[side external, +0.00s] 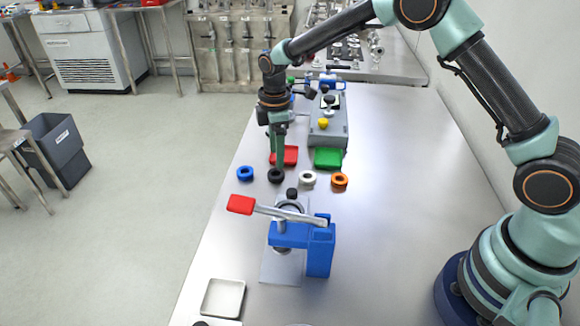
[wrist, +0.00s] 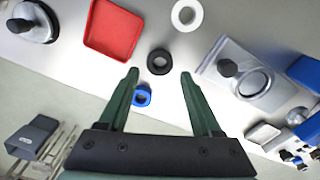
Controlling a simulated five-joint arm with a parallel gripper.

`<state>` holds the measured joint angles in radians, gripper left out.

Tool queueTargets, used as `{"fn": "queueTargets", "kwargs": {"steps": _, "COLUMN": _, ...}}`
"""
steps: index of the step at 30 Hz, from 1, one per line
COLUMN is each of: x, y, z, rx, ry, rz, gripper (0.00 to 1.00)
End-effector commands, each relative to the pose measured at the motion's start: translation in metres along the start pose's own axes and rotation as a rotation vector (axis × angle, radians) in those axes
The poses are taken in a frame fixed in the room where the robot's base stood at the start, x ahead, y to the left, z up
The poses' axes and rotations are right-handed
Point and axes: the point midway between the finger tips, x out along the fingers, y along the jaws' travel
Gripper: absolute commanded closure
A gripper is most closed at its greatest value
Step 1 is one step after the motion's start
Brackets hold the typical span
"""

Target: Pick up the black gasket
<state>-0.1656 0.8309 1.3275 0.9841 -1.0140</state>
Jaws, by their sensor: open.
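The black gasket (side external: 275,178) lies flat on the steel table, between the blue gasket (side external: 245,179) and the white gasket (side external: 308,184). In the wrist view the black gasket (wrist: 160,71) sits just beyond my fingertips, roughly centred between them. My gripper (side external: 277,166) points down over the black gasket in the side view, its tips close to it. In the wrist view my gripper (wrist: 160,75) has its two green fingers spread wide, with nothing held. The exact height of the tips above the table is hard to tell.
An orange gasket (side external: 340,187) lies to the right. A red tray (side external: 289,155) and a green tray (side external: 328,158) lie behind. A blue clamp press (side external: 320,250) with a red-handled lever stands in front. A white dish (side external: 222,298) sits near the front left edge.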

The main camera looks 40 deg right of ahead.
Motion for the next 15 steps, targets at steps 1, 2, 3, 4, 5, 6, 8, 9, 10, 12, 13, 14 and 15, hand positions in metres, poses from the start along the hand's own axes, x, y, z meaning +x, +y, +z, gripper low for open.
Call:
{"fn": "queueTargets", "kwargs": {"steps": 1, "x": 0.003, "y": 0.0, "z": 0.0, "rx": 0.001, "ry": 0.0, "rz": 0.0, "gripper": 0.34}}
{"fn": "queueTargets", "kwargs": {"steps": 2, "x": 0.004, "y": 0.0, "z": 0.0, "rx": 0.001, "ry": 0.0, "rz": 0.0, "gripper": 0.34}}
{"fn": "queueTargets", "kwargs": {"steps": 3, "x": 0.007, "y": 0.0, "z": 0.0, "rx": 0.001, "ry": 0.0, "rz": 0.0, "gripper": 0.34}}
{"fn": "queueTargets", "kwargs": {"steps": 4, "x": 0.009, "y": 0.0, "z": 0.0, "rx": 0.001, "ry": 0.0, "rz": -0.001, "gripper": 0.34}}
{"fn": "queueTargets", "kwargs": {"steps": 5, "x": 0.012, "y": -0.001, "z": 0.0, "rx": 0.001, "ry": -0.001, "rz": -0.001, "gripper": 0.34}}
{"fn": "queueTargets", "kwargs": {"steps": 6, "x": 0.017, "y": -0.001, "z": 0.0, "rx": 0.001, "ry": -0.001, "rz": -0.002, "gripper": 0.34}}
{"fn": "queueTargets", "kwargs": {"steps": 8, "x": 0.026, "y": -0.001, "z": 0.0, "rx": 0.001, "ry": -0.002, "rz": -0.003, "gripper": 0.34}}
{"fn": "queueTargets", "kwargs": {"steps": 9, "x": 0.032, "y": -0.001, "z": 0.0, "rx": 0.001, "ry": -0.002, "rz": -0.003, "gripper": 0.34}}
{"fn": "queueTargets", "kwargs": {"steps": 10, "x": 0.037, "y": -0.001, "z": 0.0, "rx": 0.001, "ry": -0.002, "rz": -0.003, "gripper": 0.34}}
{"fn": "queueTargets", "kwargs": {"steps": 12, "x": 0.046, "y": -0.001, "z": 0.0, "rx": 0.001, "ry": -0.001, "rz": -0.002, "gripper": 0.34}}
{"fn": "queueTargets", "kwargs": {"steps": 13, "x": 0.049, "y": -0.001, "z": 0.0, "rx": 0.001, "ry": -0.001, "rz": -0.002, "gripper": 0.34}}
{"fn": "queueTargets", "kwargs": {"steps": 14, "x": 0.052, "y": -0.001, "z": 0.0, "rx": 0.001, "ry": -0.001, "rz": -0.002, "gripper": 0.34}}
{"fn": "queueTargets", "kwargs": {"steps": 15, "x": 0.054, "y": -0.001, "z": 0.0, "rx": 0.001, "ry": 0.0, "rz": 0.0, "gripper": 0.34}}
